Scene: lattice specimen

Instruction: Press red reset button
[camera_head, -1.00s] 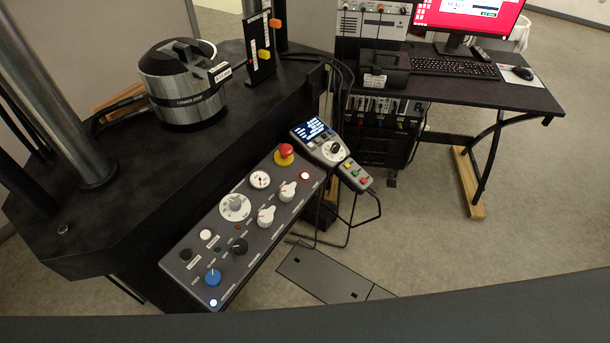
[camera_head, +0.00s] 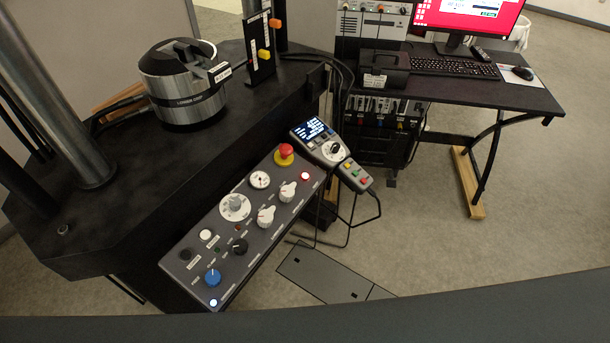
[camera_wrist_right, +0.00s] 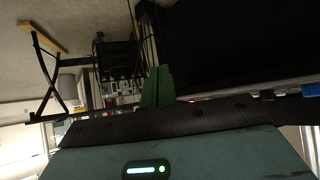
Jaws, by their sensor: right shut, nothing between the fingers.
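The control panel (camera_head: 222,262) on the front of the machine carries a red mushroom button (camera_head: 284,152) at its far end. A small glowing red button (camera_head: 305,176) sits near the panel's far right corner. The labels are too small to read, so I cannot tell which is the reset. My right gripper (camera_wrist_right: 157,72) shows in the right wrist view as green fingers, shut and empty, beside the dark machine side. A small red spot shows just right of the fingers; I cannot tell which button it is. My left gripper is not in view.
A handheld pendant (camera_head: 333,150) with coloured buttons stands right of the panel. A metal load cell (camera_head: 185,95) sits on the black machine base (camera_head: 110,205). A desk (camera_head: 520,98) with monitor and keyboard stands at the back right. The floor at right is open.

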